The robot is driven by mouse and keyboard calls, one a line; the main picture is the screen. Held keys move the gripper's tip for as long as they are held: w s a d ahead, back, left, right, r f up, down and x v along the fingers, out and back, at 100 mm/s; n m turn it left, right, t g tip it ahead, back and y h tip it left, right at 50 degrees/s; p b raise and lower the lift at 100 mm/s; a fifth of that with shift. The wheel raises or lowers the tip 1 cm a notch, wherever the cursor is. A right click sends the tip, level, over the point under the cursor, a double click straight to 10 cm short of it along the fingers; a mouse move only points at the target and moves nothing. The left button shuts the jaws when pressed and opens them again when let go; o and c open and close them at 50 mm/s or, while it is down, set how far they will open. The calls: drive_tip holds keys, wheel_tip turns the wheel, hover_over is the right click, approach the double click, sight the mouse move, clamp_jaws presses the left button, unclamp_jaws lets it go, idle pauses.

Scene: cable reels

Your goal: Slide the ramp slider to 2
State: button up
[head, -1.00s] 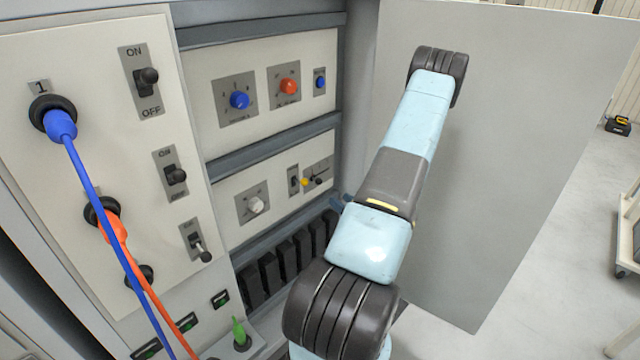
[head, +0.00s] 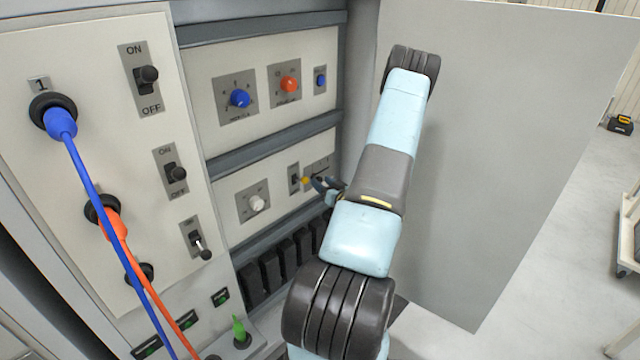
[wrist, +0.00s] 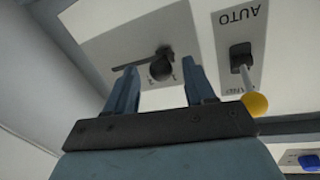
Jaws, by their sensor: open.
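The ramp slider is a black knob (wrist: 160,68) on a thin slot (wrist: 128,62) in a light grey plate, seen upside down in the wrist view. The knob sits near the right end of the slot there; its scale marks are too small to read. My gripper (wrist: 160,88) is open, with one finger to each side of the knob and no clear contact. In the head view my gripper (head: 324,184) is at the slider plate (head: 318,167) on the lower panel and hides the knob.
A selector marked AUTO with a yellow-tipped lever (wrist: 256,104) stands close to my right finger in the wrist view. A white knob (head: 257,203) sits left on the same panel. A large grey door panel (head: 500,150) stands right of my arm.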

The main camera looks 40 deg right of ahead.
drive_tip(key=shift+w, duration=0.6)
drive_tip(key=shift+c, duration=0.4)
clamp_jaws()
